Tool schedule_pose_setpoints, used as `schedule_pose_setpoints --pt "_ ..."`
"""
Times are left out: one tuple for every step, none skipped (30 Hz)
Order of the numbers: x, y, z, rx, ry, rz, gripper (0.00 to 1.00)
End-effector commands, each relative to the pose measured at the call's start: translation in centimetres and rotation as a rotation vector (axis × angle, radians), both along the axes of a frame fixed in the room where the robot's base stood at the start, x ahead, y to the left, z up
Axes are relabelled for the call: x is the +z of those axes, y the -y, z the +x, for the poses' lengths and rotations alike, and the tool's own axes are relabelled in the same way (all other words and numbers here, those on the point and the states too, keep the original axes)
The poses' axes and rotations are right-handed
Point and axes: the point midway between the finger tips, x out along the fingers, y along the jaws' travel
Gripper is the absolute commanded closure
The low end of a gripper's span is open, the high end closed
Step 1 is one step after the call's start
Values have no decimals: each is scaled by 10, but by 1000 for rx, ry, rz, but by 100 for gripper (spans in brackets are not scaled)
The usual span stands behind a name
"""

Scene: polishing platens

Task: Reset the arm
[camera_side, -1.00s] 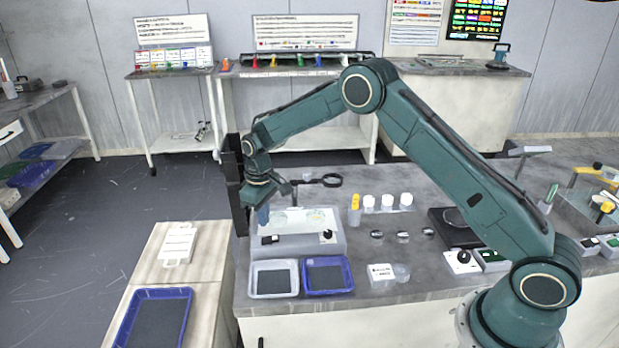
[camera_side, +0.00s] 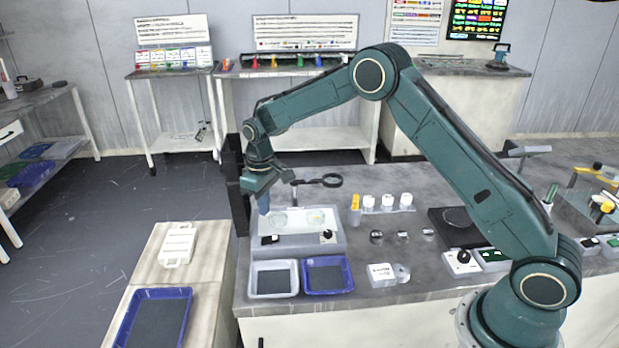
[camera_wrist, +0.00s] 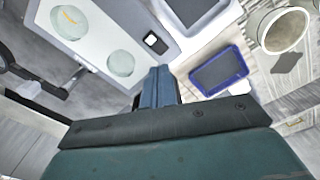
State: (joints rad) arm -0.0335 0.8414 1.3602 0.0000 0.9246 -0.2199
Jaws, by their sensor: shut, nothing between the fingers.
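My gripper (camera_side: 263,204) points down above the back left of the grey two-platen polishing machine (camera_side: 297,244). Its blue fingers are shut with nothing between them. In the wrist view the shut fingers (camera_wrist: 158,88) show at the middle, with the machine's white top (camera_wrist: 92,18) and its two pale round platens beyond them. One platen (camera_wrist: 121,63) is plain and the other (camera_wrist: 69,22) carries a small yellow mark. I cannot tell the exact height of the fingertips above the machine.
A white tray (camera_side: 254,291) and a blue tray (camera_side: 348,289) lie in front of the machine. A magnifier (camera_side: 332,181) stands behind it. White-capped jars (camera_side: 387,201), a yellow bottle (camera_side: 355,216) and small dark pucks (camera_side: 403,235) are to the right. A dark post (camera_side: 238,190) stands at left.

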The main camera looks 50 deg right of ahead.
Motion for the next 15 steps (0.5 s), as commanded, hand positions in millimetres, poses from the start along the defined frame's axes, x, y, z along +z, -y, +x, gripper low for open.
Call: schedule_pose_setpoints --pt "10 1 -3 -4 9 0 100" --pt "16 1 -5 -7 14 1 100" --pt "24 1 -8 -10 22 1 100" --pt "31 2 -10 -13 27 1 100" --pt "38 2 -13 -16 33 1 100" --pt "48 2 -17 -20 42 2 100" --pt "56 3 -21 -23 49 3 100" --pt "63 3 -25 -27 55 2 100" --pt "73 4 -30 -32 63 3 100" --pt "80 4 -34 -36 72 4 100" --pt "88 4 -38 -40 78 4 100" --pt "97 5 -44 -45 87 5 100" --pt "104 5 -49 -48 93 5 100" --pt "110 6 -53 -52 100 6 100" --pt "119 6 -60 -56 109 6 100"
